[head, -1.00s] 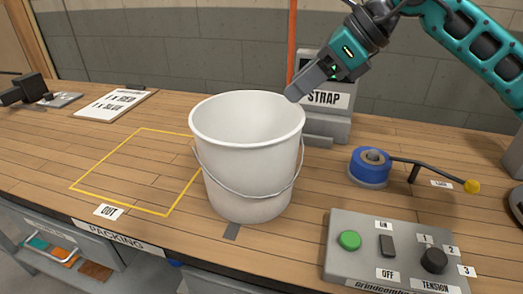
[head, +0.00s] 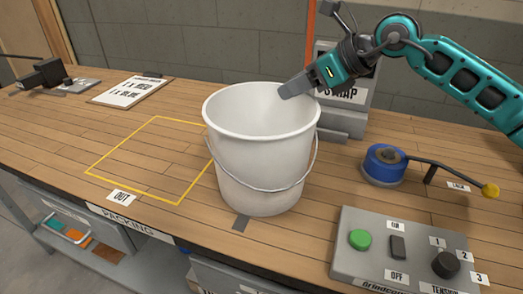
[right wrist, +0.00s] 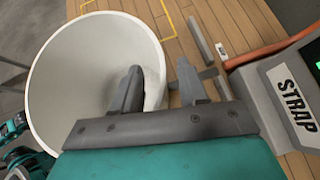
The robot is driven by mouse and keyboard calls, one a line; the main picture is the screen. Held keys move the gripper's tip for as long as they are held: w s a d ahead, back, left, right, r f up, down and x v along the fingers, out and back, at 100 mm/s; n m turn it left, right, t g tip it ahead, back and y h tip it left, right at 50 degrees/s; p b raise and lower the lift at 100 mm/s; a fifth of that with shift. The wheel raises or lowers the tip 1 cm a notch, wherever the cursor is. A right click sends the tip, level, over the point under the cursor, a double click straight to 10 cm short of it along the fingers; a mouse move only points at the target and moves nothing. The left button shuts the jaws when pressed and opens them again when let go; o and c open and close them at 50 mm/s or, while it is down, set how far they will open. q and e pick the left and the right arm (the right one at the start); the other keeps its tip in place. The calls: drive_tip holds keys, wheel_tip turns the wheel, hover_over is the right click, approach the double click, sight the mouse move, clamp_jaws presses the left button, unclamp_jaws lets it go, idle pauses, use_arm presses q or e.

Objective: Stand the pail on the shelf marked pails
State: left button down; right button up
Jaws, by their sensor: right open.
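The white pail (head: 262,165) stands upright on the wooden bench, empty, its wire handle hanging down against the near side. My right gripper (head: 284,92) is at the pail's far right rim, reaching in from the upper right. In the right wrist view the gripper (right wrist: 158,70) is open. One finger is over the inside of the pail (right wrist: 85,70) and the other is outside, with the rim between them. I cannot tell whether either finger touches the wall. A shelf marked pails is not in view. My left gripper is not in view.
A grey strap machine (head: 345,115) stands behind the pail. A blue reel with a lever (head: 383,165) and a control box (head: 405,250) are to the right. A yellow outlined area (head: 120,165) marked OUT is clear. A clipboard (head: 132,90) lies at the back left.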

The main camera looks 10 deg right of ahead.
drive_tip(key=shift+x, duration=1.55)
drive_tip(key=shift+w, duration=0.1)
drive_tip(key=shift+c, duration=0.2)
clamp_jaws()
drive_tip(key=shift+r, duration=0.15)
